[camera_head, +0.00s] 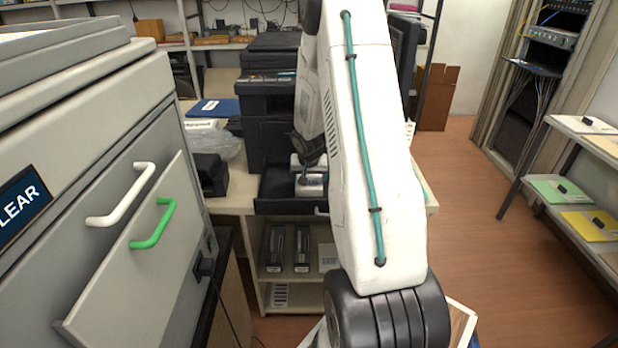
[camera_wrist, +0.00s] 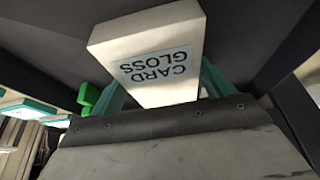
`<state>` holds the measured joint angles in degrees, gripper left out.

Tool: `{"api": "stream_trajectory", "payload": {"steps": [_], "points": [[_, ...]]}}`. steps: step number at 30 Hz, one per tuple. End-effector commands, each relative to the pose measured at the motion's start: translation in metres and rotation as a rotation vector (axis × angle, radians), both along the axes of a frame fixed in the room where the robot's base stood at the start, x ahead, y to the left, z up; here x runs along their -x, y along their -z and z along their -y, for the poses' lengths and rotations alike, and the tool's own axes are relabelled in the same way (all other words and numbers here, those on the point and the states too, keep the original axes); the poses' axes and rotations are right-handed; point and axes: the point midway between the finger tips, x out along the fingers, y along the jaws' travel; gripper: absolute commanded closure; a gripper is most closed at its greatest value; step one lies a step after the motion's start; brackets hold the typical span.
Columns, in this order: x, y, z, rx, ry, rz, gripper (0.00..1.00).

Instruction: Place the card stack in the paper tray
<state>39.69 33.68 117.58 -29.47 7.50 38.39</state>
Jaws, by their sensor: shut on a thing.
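The card stack (camera_wrist: 150,40) is a white block labelled "CARD GLOSS", upside down in the wrist view. My gripper (camera_wrist: 160,88) is shut on it, with a teal finger on either side. Dark surfaces of the tray surround the block in that view. In the head view the paper tray (camera_head: 275,188) is a dark, open drawer at the front of the black printer (camera_head: 268,110). A small white block (camera_head: 311,186) shows over the tray, below my dark wrist. My arm hides the tray's right side. I cannot tell whether the stack touches the tray floor.
A grey cabinet with a white handle (camera_head: 122,197) and a green handle (camera_head: 153,224) stands close on the left. Dark cartridges (camera_head: 275,250) stand on the shelf below the printer. A side rack (camera_head: 575,180) with coloured sheets is at right. The floor between is clear.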

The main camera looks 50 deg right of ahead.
Motion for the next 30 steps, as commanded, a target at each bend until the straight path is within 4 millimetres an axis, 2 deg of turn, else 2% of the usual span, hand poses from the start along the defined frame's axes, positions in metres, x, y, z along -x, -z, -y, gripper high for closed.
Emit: {"api": "stream_trajectory", "payload": {"steps": [1,3,10,13,17,24,30], "points": [[0.000,0.001,0.000,0.000,0.000,0.000,0.14],[0.000,0.001,0.000,0.000,0.000,0.000,0.00],[0.000,0.000,0.000,0.000,0.000,0.000,0.00],[0.001,-0.007,-0.001,0.001,0.000,0.001,0.00],[0.005,-0.026,-0.007,0.002,0.000,0.003,0.00],[0.018,-0.074,-0.022,0.002,-0.001,0.002,0.00],[0.026,-0.103,-0.031,0.002,-0.001,0.001,0.00]]}}
